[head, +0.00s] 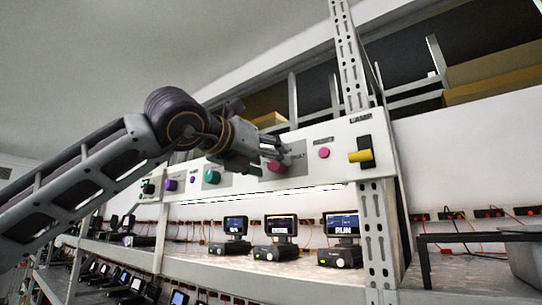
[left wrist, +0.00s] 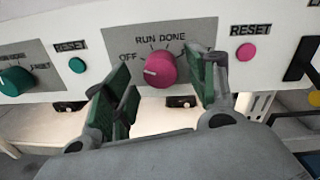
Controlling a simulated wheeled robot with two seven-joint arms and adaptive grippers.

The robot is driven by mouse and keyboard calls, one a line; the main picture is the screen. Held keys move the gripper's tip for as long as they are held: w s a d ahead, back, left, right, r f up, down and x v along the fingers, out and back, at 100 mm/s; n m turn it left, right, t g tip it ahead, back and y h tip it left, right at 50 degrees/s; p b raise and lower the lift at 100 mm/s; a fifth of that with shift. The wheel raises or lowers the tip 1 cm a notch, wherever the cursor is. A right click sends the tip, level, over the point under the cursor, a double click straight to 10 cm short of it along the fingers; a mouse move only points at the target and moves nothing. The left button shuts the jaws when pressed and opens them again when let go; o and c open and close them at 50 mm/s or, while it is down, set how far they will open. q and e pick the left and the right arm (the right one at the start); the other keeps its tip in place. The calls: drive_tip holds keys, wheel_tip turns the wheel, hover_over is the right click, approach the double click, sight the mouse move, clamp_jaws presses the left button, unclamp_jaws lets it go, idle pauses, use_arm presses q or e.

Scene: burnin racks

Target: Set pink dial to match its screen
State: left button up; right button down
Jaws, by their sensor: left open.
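The pink dial (head: 277,167) is on the white control panel of the rack. In the left wrist view the pink dial (left wrist: 161,70) sits on a grey plate with the words OFF, RUN and DONE; its pale mark points left, toward OFF. A label at the right is hidden by a finger. My left gripper (head: 268,142) is open, and its green-padded fingers (left wrist: 163,88) stand on either side of the dial, apart from it. Below the panel, one screen (head: 343,222) reads RUN and another screen (head: 280,224) seems to read DONE. The left screen (head: 236,225) is too small to read.
A pink reset button (head: 323,153) and a yellow-handled switch (head: 360,156) are right of the dial. A teal dial (head: 212,176) and a purple dial (head: 170,185) are left. A perforated rack post (head: 374,240) stands at the right.

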use_arm(q)
drive_tip(key=shift+x, duration=0.8)
drive_tip(key=c, duration=1)
